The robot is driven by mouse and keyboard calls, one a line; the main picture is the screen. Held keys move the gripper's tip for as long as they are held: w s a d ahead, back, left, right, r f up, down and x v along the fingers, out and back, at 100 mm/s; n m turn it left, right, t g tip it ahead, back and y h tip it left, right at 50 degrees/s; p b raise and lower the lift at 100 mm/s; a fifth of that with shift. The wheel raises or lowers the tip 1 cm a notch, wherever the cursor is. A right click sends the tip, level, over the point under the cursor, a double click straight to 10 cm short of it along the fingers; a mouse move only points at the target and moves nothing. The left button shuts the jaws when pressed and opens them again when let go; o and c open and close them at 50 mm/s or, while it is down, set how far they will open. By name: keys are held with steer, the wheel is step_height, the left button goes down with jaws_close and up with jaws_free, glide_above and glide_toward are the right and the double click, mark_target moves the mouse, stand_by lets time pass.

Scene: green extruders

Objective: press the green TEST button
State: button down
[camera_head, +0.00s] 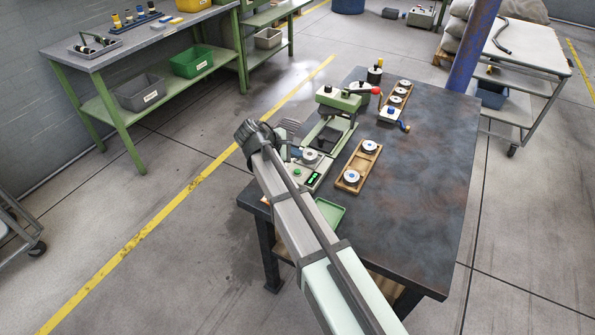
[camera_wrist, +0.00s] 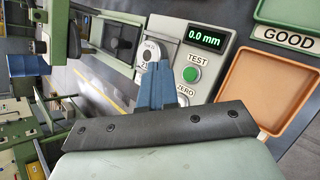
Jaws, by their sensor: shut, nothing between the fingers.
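The green TEST button (camera_wrist: 190,74) sits on a grey control panel in the wrist view, below its TEST label. It also shows small in the head view (camera_head: 297,171). My gripper (camera_wrist: 160,66) has blue fingers, shut and empty, their tips to the left of the button in the picture. I cannot tell their height above the panel. In the head view my gripper (camera_head: 296,153) is small and partly hidden by the arm. The display (camera_wrist: 205,38) above the button reads 0.0 mm. A grey button (camera_wrist: 183,98) labelled ZERO lies below TEST, close to the fingers.
A green tray (camera_wrist: 290,10) labelled GOOD and an orange tray (camera_wrist: 262,85) lie right of the panel. On the dark table (camera_head: 430,190), a green press-like device (camera_head: 338,102) and wooden trays (camera_head: 362,166) with white discs stand nearby. The table's right side is clear.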

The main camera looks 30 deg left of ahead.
mark_target(295, 172)
steer(key=shift+f, duration=2.15)
stand_by(0.5)
steer(key=shift+f, duration=0.35)
steer(key=shift+f, duration=0.4)
stand_by(0.9)
steer(key=shift+r, duration=0.8)
steer(key=shift+r, duration=2.5)
